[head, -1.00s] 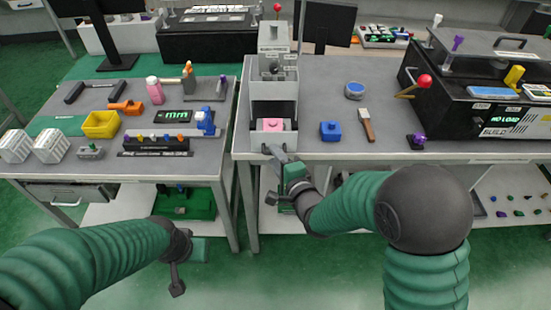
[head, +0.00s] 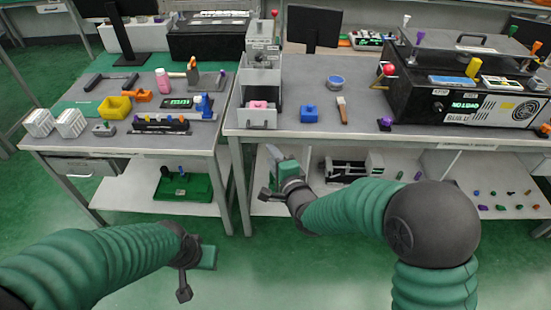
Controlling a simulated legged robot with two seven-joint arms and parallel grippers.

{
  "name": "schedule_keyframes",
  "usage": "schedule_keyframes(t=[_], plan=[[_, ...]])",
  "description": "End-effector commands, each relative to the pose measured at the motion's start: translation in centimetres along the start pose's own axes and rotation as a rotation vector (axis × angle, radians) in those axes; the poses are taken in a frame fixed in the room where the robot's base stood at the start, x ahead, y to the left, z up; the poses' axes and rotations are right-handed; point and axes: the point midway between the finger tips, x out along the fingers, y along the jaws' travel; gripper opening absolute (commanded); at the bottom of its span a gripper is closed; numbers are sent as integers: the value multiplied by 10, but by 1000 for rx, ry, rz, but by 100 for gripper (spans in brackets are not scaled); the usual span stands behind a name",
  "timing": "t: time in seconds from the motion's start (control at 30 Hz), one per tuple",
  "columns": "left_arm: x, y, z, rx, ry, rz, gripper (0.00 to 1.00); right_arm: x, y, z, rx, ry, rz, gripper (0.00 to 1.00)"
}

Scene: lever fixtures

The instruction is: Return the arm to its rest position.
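My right gripper (head: 273,176) is in front of the right table's front edge and below its top. Its two fingers stand apart, with nothing seen between them. My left gripper (head: 194,275) hangs low over the green floor at the lower left, away from the tables. One dark finger and a green part of it show; I cannot tell its opening. The grey lever fixture (head: 262,75) stands on the right table, with a red-knobbed lever (head: 275,30) at its top and a pink piece (head: 259,105) in its front tray. Neither gripper touches it.
The left table (head: 98,143) holds a yellow bin (head: 115,107) and tools. Open floor lies before both tables.

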Motion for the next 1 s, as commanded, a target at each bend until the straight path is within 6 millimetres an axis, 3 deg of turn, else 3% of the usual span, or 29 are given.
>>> schedule_keyframes(t=[0.27,0.37,0.43,0.57,0.7,0.9,1.0], plan=[[-2,0,0,0,0,0,0,-3,-1,-3,-12,4,6,33],[-10,0,-2,0,0,0,0,-16,-1,-16,-115,24,77,33],[-21,0,-5,0,0,0,0,-36,3,-35,-261,43,184,33],[-43,0,-10,0,0,0,0,-102,23,-78,-592,21,472,33],[-62,0,-14,0,0,0,0,-184,46,-107,-865,-109,756,33],[-80,0,-19,0,0,0,0,-292,68,-117,-1083,-399,1024,33],[-84,0,-20,0,0,0,0,-321,74,-114,-1126,-502,1076,33]])
